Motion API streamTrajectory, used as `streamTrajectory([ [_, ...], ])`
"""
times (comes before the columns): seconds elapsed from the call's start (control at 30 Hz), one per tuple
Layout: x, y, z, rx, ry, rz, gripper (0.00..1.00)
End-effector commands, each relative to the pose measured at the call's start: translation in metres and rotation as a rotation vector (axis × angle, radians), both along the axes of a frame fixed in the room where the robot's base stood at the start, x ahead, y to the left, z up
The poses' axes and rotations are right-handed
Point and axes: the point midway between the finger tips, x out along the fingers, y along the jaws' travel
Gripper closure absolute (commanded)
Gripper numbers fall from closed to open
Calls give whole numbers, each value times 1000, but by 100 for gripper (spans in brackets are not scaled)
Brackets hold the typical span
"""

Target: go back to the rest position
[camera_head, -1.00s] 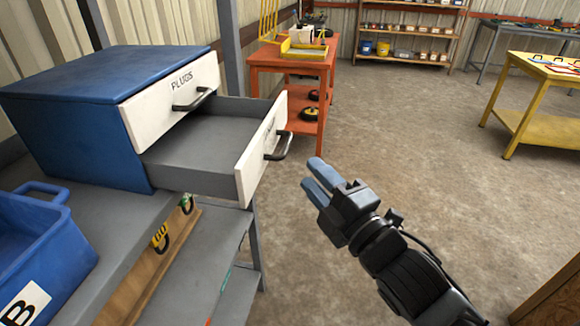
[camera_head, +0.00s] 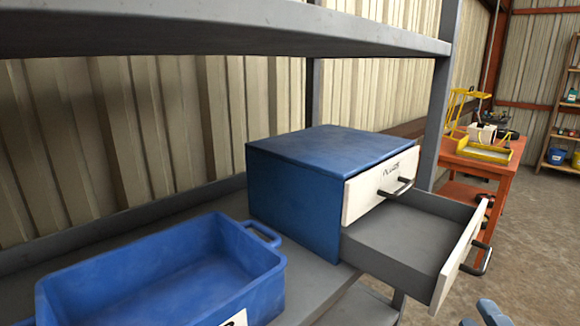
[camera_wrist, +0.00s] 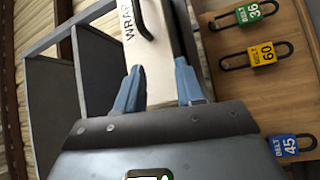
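My gripper (camera_head: 487,314) is at the bottom edge of the head view, with only its blue fingertips showing. In the wrist view my gripper (camera_wrist: 160,88) has its blue fingers apart and nothing between them. The white drawer front (camera_wrist: 155,50) with a dark handle and part of a label lies beyond the fingers. In the head view the blue cabinet (camera_head: 295,195) has its lower drawer (camera_head: 400,240) pulled out, its visible inside empty. The upper drawer (camera_head: 378,185), marked PLUGS, is shut. The fingers appear clear of the drawer.
A blue bin (camera_head: 160,280) stands on the grey shelf (camera_head: 325,285) left of the cabinet. A shelf post (camera_head: 440,95) rises behind it. An orange table (camera_head: 495,165) stands at the right back. Open floor (camera_head: 540,230) lies at right.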

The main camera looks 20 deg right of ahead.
Motion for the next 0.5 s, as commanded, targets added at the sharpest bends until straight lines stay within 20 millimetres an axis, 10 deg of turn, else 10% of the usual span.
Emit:
streamTrajectory([
  [0.5, -49, 71, -38, 438, -13, 180, 62],
])
